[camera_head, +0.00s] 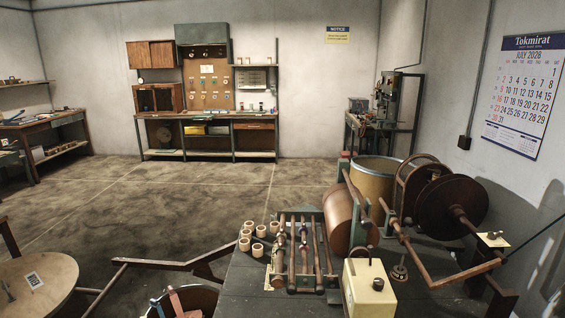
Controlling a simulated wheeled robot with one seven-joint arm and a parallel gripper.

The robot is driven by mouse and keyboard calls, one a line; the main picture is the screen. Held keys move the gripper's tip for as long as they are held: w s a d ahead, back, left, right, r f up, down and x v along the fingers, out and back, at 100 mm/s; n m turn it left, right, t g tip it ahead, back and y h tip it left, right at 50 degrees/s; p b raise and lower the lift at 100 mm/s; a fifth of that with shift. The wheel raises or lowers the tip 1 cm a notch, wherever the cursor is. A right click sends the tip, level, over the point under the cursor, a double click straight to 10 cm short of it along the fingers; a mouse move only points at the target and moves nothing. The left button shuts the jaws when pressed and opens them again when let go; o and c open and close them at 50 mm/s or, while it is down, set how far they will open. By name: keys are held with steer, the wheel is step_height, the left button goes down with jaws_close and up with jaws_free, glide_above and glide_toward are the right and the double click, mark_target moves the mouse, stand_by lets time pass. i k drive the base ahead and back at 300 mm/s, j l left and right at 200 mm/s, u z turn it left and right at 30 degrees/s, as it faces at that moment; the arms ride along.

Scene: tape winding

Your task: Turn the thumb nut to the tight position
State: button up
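A tape winding machine stands on the dark bench (245,285) at the lower right. It has a row of rods and rollers (303,250), a large brown drum (346,215) and a dark reel (452,207) on a shaft. Small fittings show on the rods and on the reel's frame (452,275). The thumb nut is too small to pick out among them, and its position cannot be read.
Several pale cores (258,250) stand on the bench left of the rods. A cream box (369,285) with a dark knob sits at the front. A tan barrel (376,180) stands behind the drum. A round wooden table (40,285) is at lower left. The middle floor is clear.

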mark_target(491, 234)
steer(key=z, duration=1.25)
steer(key=i+l+u, duration=0.2)
steer(key=l+u, duration=0.25)
steer(key=i+l+u, duration=0.15)
steer(key=l+u, duration=1.15)
steer(key=l, duration=0.2)
steer(key=k+l+u, duration=0.1)
steer(key=l+u, duration=0.3)
steer(key=l, duration=0.15)
steer(key=k+l+u, duration=0.15)
steer(key=l+u, duration=0.95)
steer(key=k+l+u, duration=0.15)
steer(key=l+u, duration=0.2)
steer(key=l, duration=0.1)
